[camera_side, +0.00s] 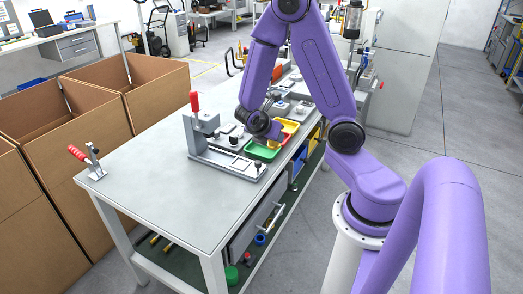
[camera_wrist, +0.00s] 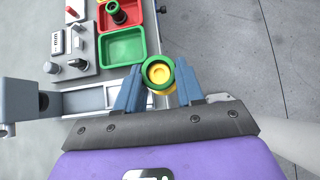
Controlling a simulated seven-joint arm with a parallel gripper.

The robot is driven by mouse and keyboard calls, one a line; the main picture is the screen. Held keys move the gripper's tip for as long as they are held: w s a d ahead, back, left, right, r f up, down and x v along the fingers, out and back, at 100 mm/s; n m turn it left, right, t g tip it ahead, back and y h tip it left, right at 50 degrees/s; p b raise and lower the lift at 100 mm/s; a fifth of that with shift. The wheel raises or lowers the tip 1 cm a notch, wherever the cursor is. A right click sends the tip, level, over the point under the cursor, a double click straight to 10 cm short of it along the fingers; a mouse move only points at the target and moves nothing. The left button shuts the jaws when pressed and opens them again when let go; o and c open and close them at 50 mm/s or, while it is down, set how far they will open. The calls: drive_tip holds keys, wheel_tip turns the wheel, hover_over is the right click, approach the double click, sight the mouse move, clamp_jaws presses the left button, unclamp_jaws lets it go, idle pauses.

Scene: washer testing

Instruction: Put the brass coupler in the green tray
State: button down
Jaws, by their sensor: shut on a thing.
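My gripper (camera_wrist: 158,86) is shut on a round piece, a green ring with a yellow, brass-coloured centre and body. I take this piece to be the brass coupler (camera_wrist: 158,73); it sits upright between the blue fingers. The green tray (camera_wrist: 122,47) lies up and left of it in the wrist view, and its visible floor is empty. In the side view my gripper (camera_side: 262,132) hangs over the bench close to the green tray (camera_side: 262,153). The held piece cannot be made out clearly there.
A red tray (camera_wrist: 133,13) holding a dark cylindrical part adjoins the green tray. A yellow tray (camera_side: 290,127) stands beyond. A grey fixture with a red-handled clamp (camera_side: 194,102) stands left of my gripper.

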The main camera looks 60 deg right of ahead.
drive_tip(key=w+d+f, duration=0.3)
drive_tip(key=d, duration=0.1)
drive_tip(key=w+d+f, duration=0.3)
drive_tip(key=d, duration=0.1)
drive_tip(key=w+d+f, duration=0.3)
drive_tip(key=shift+w+d+f, duration=0.3)
drive_tip(key=shift+w+d, duration=0.05)
drive_tip(key=shift+d, duration=0.05)
drive_tip(key=shift+w+d+f, duration=0.3)
drive_tip(key=shift+w+f, duration=0.15)
drive_tip(key=shift+f, duration=1.7)
drive_tip(key=shift+f, duration=0.1)
